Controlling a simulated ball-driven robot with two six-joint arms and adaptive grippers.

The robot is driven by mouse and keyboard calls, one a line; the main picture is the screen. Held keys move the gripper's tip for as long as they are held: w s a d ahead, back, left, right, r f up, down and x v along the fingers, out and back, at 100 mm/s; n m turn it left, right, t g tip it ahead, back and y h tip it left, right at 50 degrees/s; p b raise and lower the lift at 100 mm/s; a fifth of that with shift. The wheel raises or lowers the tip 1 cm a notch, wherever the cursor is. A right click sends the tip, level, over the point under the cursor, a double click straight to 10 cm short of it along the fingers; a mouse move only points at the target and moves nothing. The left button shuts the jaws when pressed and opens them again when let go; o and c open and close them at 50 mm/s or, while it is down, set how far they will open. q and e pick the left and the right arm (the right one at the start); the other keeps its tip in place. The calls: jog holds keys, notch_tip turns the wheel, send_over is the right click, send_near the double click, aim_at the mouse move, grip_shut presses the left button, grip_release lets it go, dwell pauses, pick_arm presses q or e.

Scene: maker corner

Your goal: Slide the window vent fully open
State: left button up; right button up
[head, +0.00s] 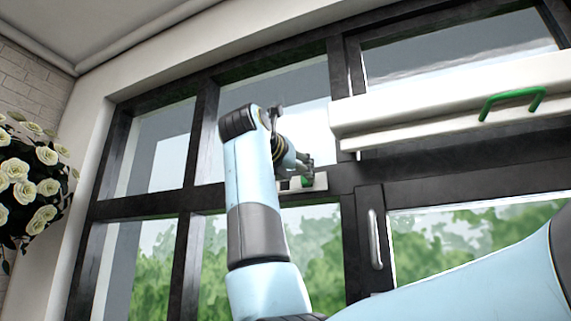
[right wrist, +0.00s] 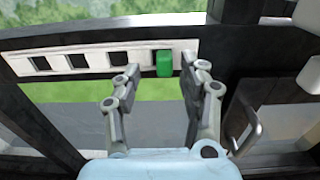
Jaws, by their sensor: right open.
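The window vent is a white strip (right wrist: 93,55) with several dark square slots, set along the window's dark crossbar in the right wrist view. Its green slider tab (right wrist: 164,63) is near the strip's right end. My right gripper (right wrist: 163,72) is open, with one finger on each side of the tab. I cannot tell whether either finger touches it. In the head view the right gripper (head: 307,167) is at the vent (head: 321,181). My arm hides much of the strip there, and only a bit of green tab (head: 307,182) shows. My left gripper is not in view.
A white box-like rail (head: 430,105) with a green handle (head: 511,101) is at the upper right, close to the vent. A grey window handle (head: 376,239) is below right of the vent. White roses (head: 35,175) hang at the far left.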

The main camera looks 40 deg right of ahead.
jog(key=v, duration=0.9)
jog(key=shift+w+d, duration=0.1)
